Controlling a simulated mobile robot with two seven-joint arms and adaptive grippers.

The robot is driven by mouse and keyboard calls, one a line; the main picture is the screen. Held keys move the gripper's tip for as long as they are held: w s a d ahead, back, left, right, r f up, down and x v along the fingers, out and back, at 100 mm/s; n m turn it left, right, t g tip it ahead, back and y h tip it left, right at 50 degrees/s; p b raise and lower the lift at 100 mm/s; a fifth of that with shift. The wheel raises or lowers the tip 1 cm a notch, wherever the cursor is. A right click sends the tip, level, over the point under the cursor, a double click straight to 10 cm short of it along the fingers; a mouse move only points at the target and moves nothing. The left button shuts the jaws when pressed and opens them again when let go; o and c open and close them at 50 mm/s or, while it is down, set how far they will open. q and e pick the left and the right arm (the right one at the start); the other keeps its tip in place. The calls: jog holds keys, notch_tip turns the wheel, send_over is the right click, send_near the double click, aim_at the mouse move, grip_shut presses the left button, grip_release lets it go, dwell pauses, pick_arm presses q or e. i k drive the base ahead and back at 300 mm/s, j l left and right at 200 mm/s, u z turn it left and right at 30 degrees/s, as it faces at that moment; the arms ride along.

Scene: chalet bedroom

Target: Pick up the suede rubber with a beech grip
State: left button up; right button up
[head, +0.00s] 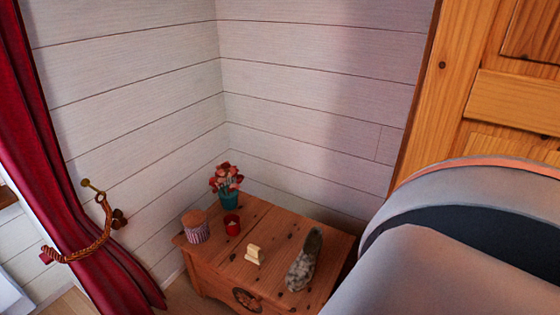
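A small pale yellow-beige block with a raised, narrower upper part (254,254) stands on the top of a low wooden chest (222,268), near the middle. It looks like the suede rubber with a beech grip, though it is small in the head view and its details are hard to make out. Nothing touches it. Neither of my grippers is in view.
A mottled grey fuzzy object (304,262), perhaps a slipper, lies right of the block. A striped pot (195,227), a red candle cup (232,225) and a teal flower pot (229,199) stand left and behind. A red curtain (62,165) hangs left; plank walls (300,90) close the corner.

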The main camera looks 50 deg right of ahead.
aim_at(254, 254)
jog(key=z, duration=1.3)
